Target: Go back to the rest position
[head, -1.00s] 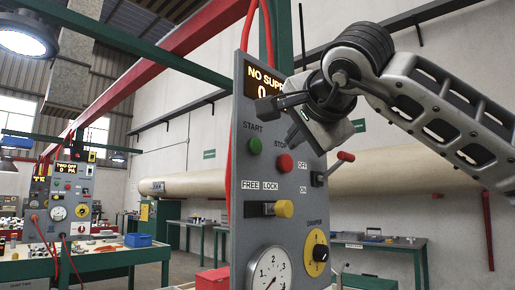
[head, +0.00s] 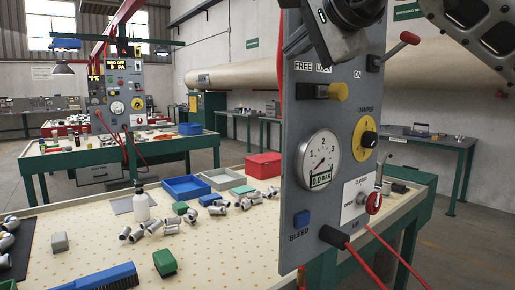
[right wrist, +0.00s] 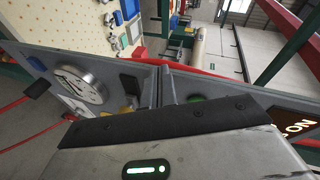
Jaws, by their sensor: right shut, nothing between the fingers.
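My right gripper (head: 299,42) is at the top of the head view, in front of the upper part of the grey control panel (head: 305,150). It is shut and empty, and covers part of the panel's upper controls. In the right wrist view the gripper's body fills the bottom, and its closed fingers (right wrist: 160,88) point at or past the panel (right wrist: 115,70). I cannot tell whether they touch it. My left gripper is not in view.
The panel carries a yellow knob (head: 338,91), a red-tipped lever (head: 409,38), a gauge (head: 318,160) and a red valve handle (head: 374,203). Red hoses hang below. The workbench (head: 90,235) holds metal fittings, a blue tray (head: 186,187) and a red box (head: 263,165).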

